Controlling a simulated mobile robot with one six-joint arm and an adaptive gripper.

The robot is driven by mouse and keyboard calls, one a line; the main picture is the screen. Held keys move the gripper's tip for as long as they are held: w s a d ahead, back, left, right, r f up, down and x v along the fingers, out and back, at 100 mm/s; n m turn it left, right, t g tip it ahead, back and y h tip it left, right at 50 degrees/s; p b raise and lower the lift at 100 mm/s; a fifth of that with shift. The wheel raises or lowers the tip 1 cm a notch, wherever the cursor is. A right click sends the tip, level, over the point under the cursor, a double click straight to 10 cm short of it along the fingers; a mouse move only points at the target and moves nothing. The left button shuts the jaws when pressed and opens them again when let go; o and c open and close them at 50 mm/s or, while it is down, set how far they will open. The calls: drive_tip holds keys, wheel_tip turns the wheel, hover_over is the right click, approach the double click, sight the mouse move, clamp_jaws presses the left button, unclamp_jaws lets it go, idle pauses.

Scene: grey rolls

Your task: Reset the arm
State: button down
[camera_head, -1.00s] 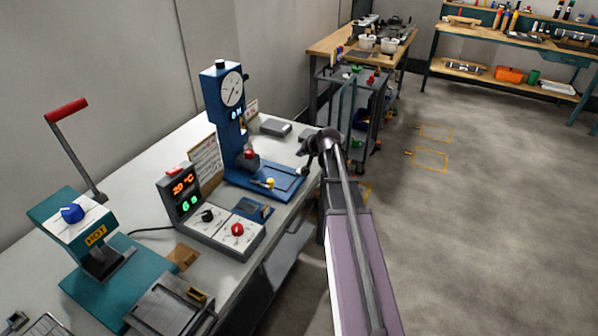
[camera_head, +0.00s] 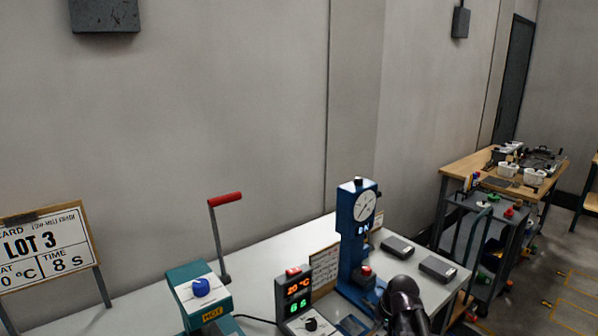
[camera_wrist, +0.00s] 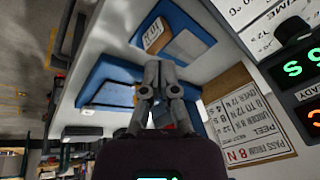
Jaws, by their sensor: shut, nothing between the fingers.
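My gripper (camera_wrist: 160,82) shows in the wrist view with its two grey fingers together and nothing between them. It points toward the blue test stand (camera_wrist: 112,75), which lies beyond the fingertips. In the head view my arm (camera_head: 402,305) rises at the bottom edge, in front of the blue stand (camera_head: 350,235) with its round dial. The gripper's fingers cannot be made out in the head view.
A teal press (camera_head: 197,290) with a red-handled lever and a display box (camera_head: 293,292) stand on the white bench (camera_head: 270,262). A LOT 3 card (camera_head: 45,248) stands left. A cart (camera_head: 490,235) stands right of the bench.

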drive_tip(key=s+a+n+g+h, duration=0.1)
drive_tip(key=s+a, duration=0.1)
drive_tip(key=s, duration=0.3)
drive_tip(key=s+a+r+g+h+p, duration=0.1)
drive_tip(key=s+a+g, duration=0.1)
drive_tip(key=s, duration=0.4)
drive_tip(key=shift+a+n, duration=0.4)
drive_tip(key=shift+a, duration=0.35)
